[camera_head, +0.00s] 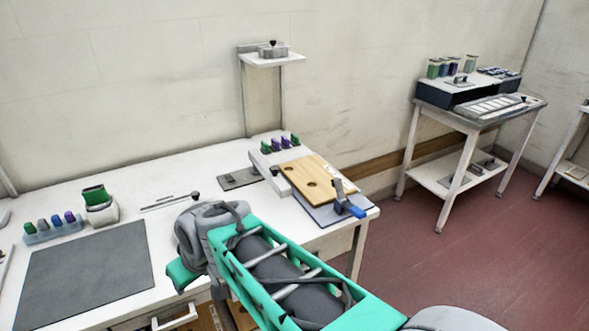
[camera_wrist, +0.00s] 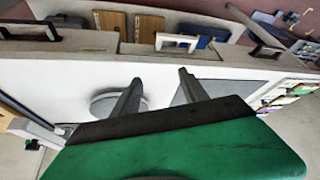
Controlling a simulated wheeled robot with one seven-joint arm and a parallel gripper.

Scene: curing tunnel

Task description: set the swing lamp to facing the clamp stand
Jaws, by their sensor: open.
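I cannot clearly make out the swing lamp or the clamp stand. A thin rod with a dark knob (camera_head: 194,196) lies along the white bench top, and its kind is uncertain. A blue-handled clamp (camera_head: 348,207) is at the right end of the bench, by a wooden board (camera_head: 309,176) with round holes. My gripper (camera_wrist: 159,76) is open in the wrist view, with nothing between its two fingers. A pale grey disc (camera_wrist: 104,106) lies beyond the left finger; the gap cannot be judged.
A grey mat (camera_head: 85,275) covers the bench's left part, with a row of coloured bottles (camera_head: 55,221) behind it. A post carries a small shelf (camera_head: 273,60) at the wall. A side table (camera_head: 480,115) stands right, across clear red floor. A white drawer handle (camera_wrist: 178,38) projects in the wrist view.

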